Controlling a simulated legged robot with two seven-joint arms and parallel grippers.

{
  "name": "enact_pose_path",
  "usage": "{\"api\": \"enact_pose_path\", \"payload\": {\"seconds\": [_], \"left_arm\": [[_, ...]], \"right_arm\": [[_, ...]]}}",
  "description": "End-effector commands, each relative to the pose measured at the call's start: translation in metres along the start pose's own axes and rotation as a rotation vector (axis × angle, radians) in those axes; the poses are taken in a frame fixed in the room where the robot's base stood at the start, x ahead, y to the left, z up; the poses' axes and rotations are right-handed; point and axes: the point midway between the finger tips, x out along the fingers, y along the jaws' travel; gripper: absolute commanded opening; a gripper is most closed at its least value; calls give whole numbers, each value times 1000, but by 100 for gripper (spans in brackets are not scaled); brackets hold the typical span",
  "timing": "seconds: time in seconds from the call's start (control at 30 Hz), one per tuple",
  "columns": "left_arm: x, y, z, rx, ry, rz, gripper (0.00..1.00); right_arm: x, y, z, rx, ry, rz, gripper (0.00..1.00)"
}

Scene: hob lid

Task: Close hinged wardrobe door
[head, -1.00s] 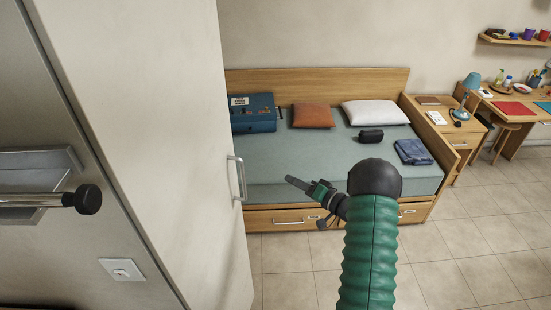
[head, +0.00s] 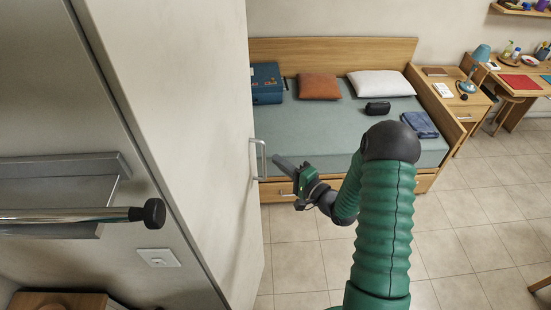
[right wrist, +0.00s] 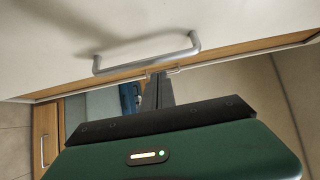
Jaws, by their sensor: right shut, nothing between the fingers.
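The wardrobe door (head: 185,110) is a pale panel standing open, its free edge towards the bed. Its silver bar handle (head: 259,160) is near that edge. My right gripper (head: 277,162) is shut and empty, with its fingertips just to the right of the handle in the head view. In the right wrist view the door (right wrist: 150,25) fills the top, and the handle (right wrist: 147,57) is just beyond the shut fingers (right wrist: 157,78). I cannot tell whether they touch the door. My left gripper is out of view.
The wardrobe interior at left has a grey shelf (head: 60,168) and a metal rail with a black end (head: 154,212). A bed (head: 330,125) with a blue case (head: 266,83) and pillows stands beyond the door. Tiled floor (head: 470,220) is clear at right. A bedside cabinet (head: 470,110) stands past the bed.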

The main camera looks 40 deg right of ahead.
Motion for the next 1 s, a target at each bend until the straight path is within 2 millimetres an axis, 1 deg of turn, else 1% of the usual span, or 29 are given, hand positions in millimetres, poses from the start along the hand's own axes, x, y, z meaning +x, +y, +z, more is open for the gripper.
{"api": "enact_pose_path", "payload": {"seconds": [0.03,0.2,0.4,0.53,0.6,0.67,0.77,0.9,1.0], "left_arm": [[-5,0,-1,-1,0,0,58],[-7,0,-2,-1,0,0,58],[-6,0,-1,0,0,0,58],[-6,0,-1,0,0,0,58],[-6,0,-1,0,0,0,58],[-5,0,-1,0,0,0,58],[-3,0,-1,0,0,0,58],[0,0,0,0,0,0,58],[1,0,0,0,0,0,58]], "right_arm": [[4,-2,5,2,-2,0,0],[13,1,7,5,1,-1,0],[14,4,5,7,3,0,0],[14,3,8,4,1,-1,0],[18,2,10,3,-12,-2,0],[26,2,15,1,-35,-4,0],[49,2,28,-1,-105,-5,0],[82,2,50,1,-212,-5,0],[99,2,63,3,-230,-3,0]]}}
